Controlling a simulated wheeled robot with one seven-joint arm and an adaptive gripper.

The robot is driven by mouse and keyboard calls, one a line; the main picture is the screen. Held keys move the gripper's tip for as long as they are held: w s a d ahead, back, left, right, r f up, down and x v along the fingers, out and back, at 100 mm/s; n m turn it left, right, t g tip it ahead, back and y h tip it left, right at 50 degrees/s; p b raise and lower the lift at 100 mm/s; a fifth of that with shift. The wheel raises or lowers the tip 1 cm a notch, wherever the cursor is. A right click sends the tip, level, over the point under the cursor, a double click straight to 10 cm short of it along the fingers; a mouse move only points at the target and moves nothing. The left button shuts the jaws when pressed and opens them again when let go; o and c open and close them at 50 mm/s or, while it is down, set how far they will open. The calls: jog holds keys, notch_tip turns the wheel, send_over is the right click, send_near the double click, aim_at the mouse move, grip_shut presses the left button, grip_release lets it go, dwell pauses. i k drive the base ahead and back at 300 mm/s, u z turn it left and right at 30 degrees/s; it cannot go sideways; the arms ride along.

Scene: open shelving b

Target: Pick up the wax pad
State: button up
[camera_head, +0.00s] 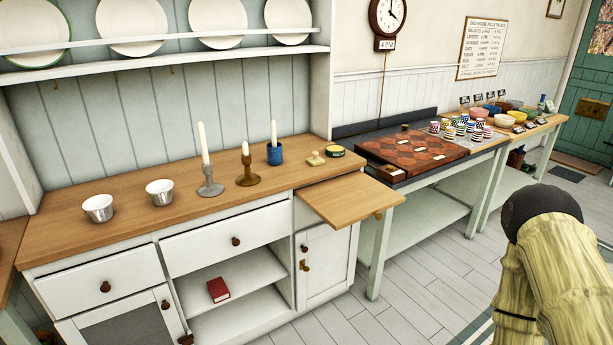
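Nothing in view can be surely told as the wax pad. On the right end of the wooden counter (110,225) lie a small pale block with a knob (316,159) and, just behind it to the right, a low round dark tin with a yellow-marked lid (335,151). I cannot tell whether either is the pad. Part of my arm, in a pale yellow sleeve with a dark rounded joint, shows at the lower right, well apart from the counter. My gripper is not in view.
Two metal cups (98,208), two candlesticks (209,186) and a blue pot with a candle (275,153) stand on the counter. A pull-out board (350,200) juts forward at its right. Tables with a red patterned board (412,150) and bowls stand further right. The floor in front is clear.

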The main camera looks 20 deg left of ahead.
aim_at(315, 160)
jog(key=z, duration=0.75)
jog(key=k, duration=0.15)
jog(key=u, duration=2.1)
jog(key=i, duration=1.65)
jog(key=z, duration=0.5)
